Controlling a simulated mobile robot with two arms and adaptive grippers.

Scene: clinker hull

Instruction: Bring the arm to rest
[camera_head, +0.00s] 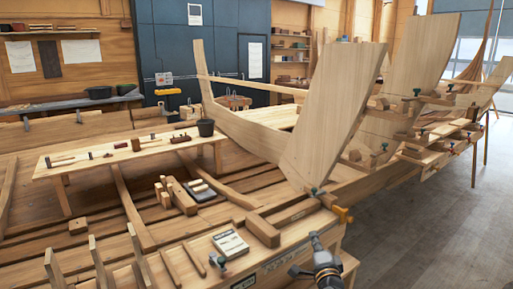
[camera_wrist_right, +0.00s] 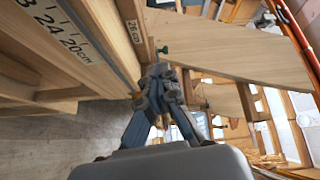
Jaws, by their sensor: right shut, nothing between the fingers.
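My right gripper (camera_head: 316,243) shows at the bottom of the head view, right of centre, by the front edge of the wooden bench. In the right wrist view its dark fingers (camera_wrist_right: 162,92) are together and hold nothing. The wrist view is tilted, with wooden planks close beyond the fingers. The head view does not make clear how far the gripper is from the bench edge. My left gripper is in neither view.
A ruler strip (camera_wrist_right: 75,42) shows in the wrist view. Grey floor (camera_head: 440,240) lies open at the right.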

